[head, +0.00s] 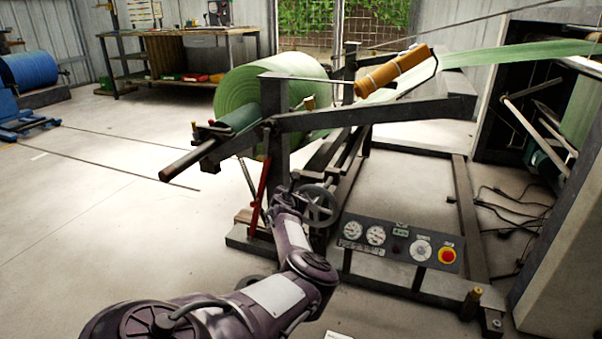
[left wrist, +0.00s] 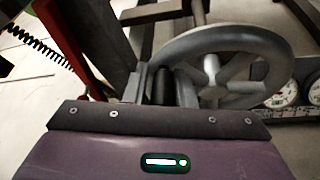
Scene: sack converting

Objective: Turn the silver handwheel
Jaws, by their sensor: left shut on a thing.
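The silver handwheel (head: 318,205) is a grey spoked wheel on the front of the unwind stand, low and near the middle of the head view. It also shows large in the left wrist view (left wrist: 211,68), tilted, with its hub and spokes visible. My left gripper (head: 284,194) reaches the wheel's left side. In the left wrist view its fingers (left wrist: 162,88) are shut on a dark upright handle at the left side of the wheel's rim. The fingers partly hide the handle and the near rim. My right gripper is in neither view.
A control panel (head: 400,243) with gauges and a red button stands right of the wheel. A red lever (head: 262,192) is close on the left. The green roll (head: 262,88) and steel frame (head: 375,114) rise behind. Open floor (head: 90,215) lies left.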

